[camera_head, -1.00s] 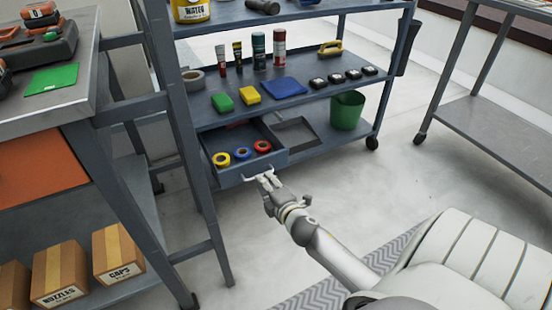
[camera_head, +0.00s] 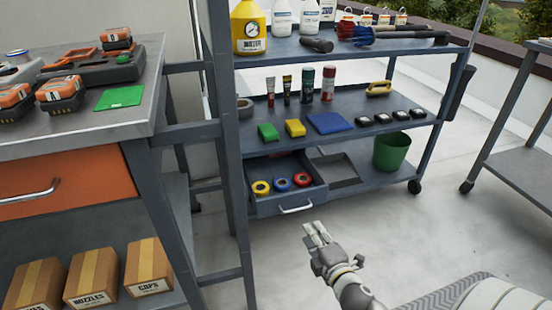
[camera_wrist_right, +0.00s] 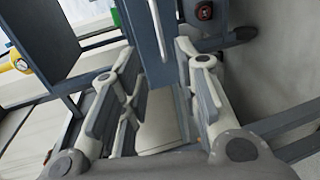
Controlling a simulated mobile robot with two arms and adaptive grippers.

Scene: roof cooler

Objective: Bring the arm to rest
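My right gripper (camera_head: 316,232) is in front of the cart's lower shelf, below and right of the pulled-out drawer. In the right wrist view its two fingers (camera_wrist_right: 160,95) stand apart with nothing between them, so it is open and empty. The drawer (camera_head: 264,207) is open and its silver handle (camera_head: 296,209) is clear of my fingers. In the right wrist view the handle (camera_wrist_right: 157,30) shows beyond the fingertips. My left gripper is not in view.
The drawer holds yellow, blue and red tape rolls (camera_head: 282,184). A green bin (camera_head: 391,152) stands on the lower shelf. A metal workbench (camera_head: 110,122) is at the left, another table (camera_head: 520,180) at the right. The floor (camera_head: 415,235) between is clear.

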